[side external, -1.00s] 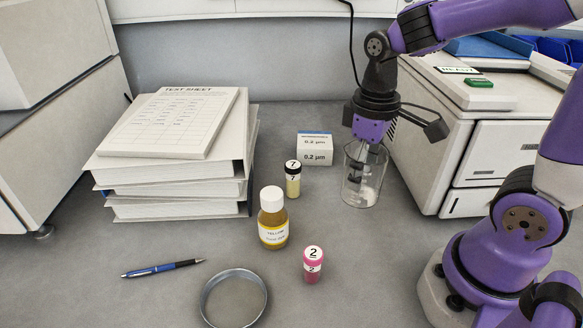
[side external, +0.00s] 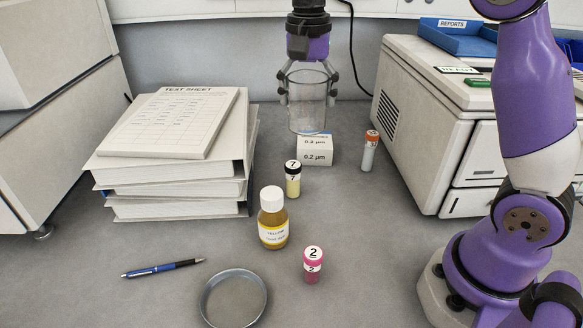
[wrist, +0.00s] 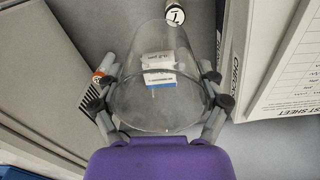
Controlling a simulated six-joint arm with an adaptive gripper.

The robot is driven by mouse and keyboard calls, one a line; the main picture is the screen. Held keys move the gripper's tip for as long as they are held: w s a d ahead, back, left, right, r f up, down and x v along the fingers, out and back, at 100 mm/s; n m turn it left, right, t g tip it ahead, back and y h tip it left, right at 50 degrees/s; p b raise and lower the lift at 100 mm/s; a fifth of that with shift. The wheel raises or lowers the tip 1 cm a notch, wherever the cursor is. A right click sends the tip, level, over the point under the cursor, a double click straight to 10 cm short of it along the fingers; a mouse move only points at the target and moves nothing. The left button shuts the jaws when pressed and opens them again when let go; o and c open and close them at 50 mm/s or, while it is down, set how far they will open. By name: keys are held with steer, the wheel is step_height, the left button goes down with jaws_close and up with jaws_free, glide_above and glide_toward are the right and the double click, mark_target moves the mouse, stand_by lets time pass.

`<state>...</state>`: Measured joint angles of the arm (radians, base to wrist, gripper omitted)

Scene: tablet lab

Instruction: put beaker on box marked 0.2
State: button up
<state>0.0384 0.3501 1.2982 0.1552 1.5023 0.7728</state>
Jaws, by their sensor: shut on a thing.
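A clear glass beaker (side external: 307,100) is held upright in my gripper (side external: 307,92), with a finger on each side of it. The white box marked 0.2 µm (side external: 315,152) stands on the bench below the beaker. In the side view the beaker's bottom overlaps the box's top edge; I cannot tell whether they touch. In the wrist view the beaker (wrist: 160,110) fills the space between the fingers (wrist: 158,100), and the box (wrist: 157,66) with its blue edge shows through the glass.
A vial with an orange cap (side external: 369,150) stands right of the box. Stacked binders (side external: 180,185) are at left, a white machine (side external: 425,130) at right.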

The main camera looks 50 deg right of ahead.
steer(key=shift+w+d+m, duration=0.35)
steer(key=shift+d+m, duration=0.05)
steer(key=shift+d, duration=0.05)
steer(key=shift+w+d+f, duration=0.35)
steer(key=shift+d+f, duration=1.45)
steer(key=shift+d, duration=0.1)
steer(key=shift+w+d+f, duration=0.35)
steer(key=shift+d+f, duration=1.5)
steer(key=shift+w+d+f, duration=0.35)
steer(key=shift+d+f, duration=1.45)
steer(key=shift+d, duration=0.1)
steer(key=o, duration=1)
steer(key=shift+f, duration=0.15)
